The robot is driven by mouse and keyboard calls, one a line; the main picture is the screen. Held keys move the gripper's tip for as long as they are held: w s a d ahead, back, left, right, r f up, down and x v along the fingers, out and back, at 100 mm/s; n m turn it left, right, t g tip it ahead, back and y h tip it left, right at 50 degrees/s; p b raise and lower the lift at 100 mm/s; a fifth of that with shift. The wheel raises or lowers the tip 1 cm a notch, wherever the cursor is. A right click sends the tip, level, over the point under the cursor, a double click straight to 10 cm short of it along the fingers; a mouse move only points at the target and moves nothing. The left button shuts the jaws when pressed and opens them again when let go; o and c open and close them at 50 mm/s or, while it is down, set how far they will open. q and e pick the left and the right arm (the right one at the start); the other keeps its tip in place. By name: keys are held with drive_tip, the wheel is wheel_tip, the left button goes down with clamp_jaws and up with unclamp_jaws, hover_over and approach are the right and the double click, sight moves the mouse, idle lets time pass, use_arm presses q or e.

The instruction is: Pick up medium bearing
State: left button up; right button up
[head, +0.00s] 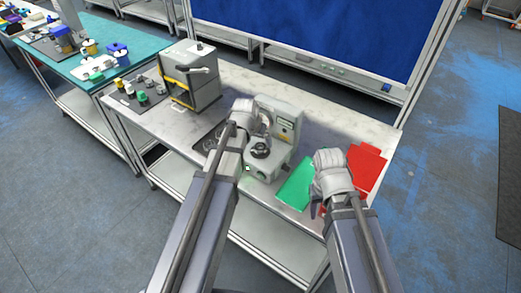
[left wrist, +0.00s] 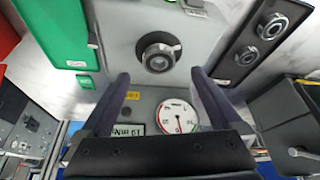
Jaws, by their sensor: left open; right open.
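A dark ring-shaped part (head: 260,149) sits on the grey testing machine (head: 285,140); the left wrist view shows it around a shiny centre (left wrist: 158,56). Two round metal bearings lie on a black tray at the right of the left wrist view, one upper (left wrist: 272,25) and one lower (left wrist: 247,55). I cannot tell which bearing is the medium one. My left gripper (head: 243,106) is at the machine's upper left in the head view; its fingers are apart and empty in the left wrist view (left wrist: 161,98). My right gripper (head: 330,160) is above the green and red mats, its jaws hard to make out.
A green mat (head: 294,187) and a red mat (head: 370,168) lie right of the machine. A box-shaped device (head: 205,92) stands on the bench's left, with small parts beside it. The machine has a round dial (left wrist: 178,117). Bare bench (head: 245,77) shows behind.

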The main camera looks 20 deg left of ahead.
sight(261, 147)
use_arm(q)
drive_tip(key=b+x, duration=0.4)
drive_tip(key=x, duration=0.1)
drive_tip(key=shift+w+d+f+b, duration=0.1)
drive_tip(key=shift+b, duration=0.2)
clamp_jaws()
idle(0.5)
wheel_tip(261, 147, up, 10)
drive_tip(key=p, duration=1)
